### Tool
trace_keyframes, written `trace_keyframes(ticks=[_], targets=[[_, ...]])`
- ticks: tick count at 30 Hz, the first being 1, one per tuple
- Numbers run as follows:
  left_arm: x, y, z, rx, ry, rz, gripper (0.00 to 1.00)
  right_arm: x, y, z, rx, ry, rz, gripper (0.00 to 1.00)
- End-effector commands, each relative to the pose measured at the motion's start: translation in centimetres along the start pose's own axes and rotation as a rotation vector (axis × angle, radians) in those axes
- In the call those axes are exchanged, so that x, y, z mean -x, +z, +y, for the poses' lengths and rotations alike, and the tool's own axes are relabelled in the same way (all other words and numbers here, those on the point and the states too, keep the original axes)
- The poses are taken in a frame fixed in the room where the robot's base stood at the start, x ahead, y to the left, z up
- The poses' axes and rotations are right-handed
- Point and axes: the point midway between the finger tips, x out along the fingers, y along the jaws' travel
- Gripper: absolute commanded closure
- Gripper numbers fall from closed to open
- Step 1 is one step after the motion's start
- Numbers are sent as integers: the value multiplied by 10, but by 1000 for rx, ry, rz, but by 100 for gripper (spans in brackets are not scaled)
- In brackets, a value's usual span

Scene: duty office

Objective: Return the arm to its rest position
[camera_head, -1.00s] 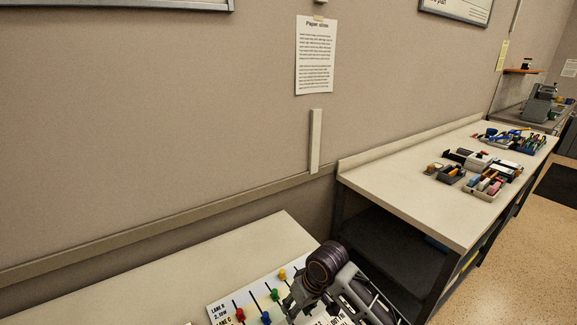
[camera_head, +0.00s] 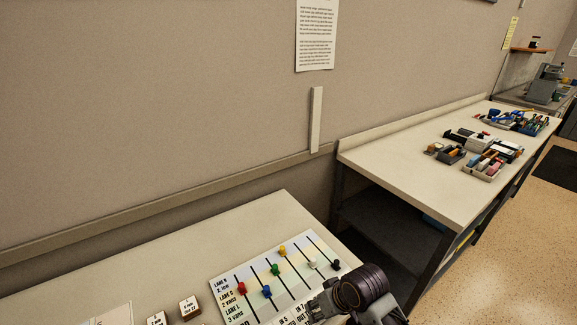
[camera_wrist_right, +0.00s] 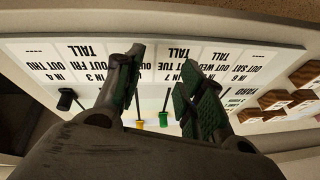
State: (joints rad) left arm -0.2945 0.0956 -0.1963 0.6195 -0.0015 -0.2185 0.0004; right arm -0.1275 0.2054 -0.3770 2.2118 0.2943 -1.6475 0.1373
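My right gripper (camera_head: 318,308) is at the bottom edge of the head view, at the front right of the lane board (camera_head: 238,262). In the right wrist view, the right gripper (camera_wrist_right: 163,95) has its two dark fingers spread apart with nothing between them. The white board (camera_wrist_right: 215,55) lies beyond the fingers, with a yellow peg (camera_wrist_right: 140,124) and a green peg (camera_wrist_right: 163,119) visible. In the head view the board also carries red (camera_head: 241,288), blue (camera_head: 266,291), white (camera_head: 312,263) and black pegs (camera_head: 336,265) on dark lines. My left gripper is not in view.
Small labelled wooden blocks (camera_head: 189,306) stand left of the board on the near table (camera_head: 150,270). A second table (camera_head: 400,160) at the right holds trays of office items (camera_head: 490,165). A gap with dark shelving separates the tables. The wall is behind.

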Motion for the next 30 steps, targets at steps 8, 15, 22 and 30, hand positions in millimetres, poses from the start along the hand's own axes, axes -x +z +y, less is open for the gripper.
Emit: trace_keyframes(ticks=[8, 15, 22, 30], targets=[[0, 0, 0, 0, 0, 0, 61, 8, 34, 23, -54, 58, 11, 61], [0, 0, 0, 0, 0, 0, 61, 19, 66, 46, -97, 124, 8, 61], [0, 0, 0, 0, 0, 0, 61, 31, 94, 66, -127, 188, 0, 61], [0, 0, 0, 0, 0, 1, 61, 40, 114, 80, -144, 235, -12, 61]])
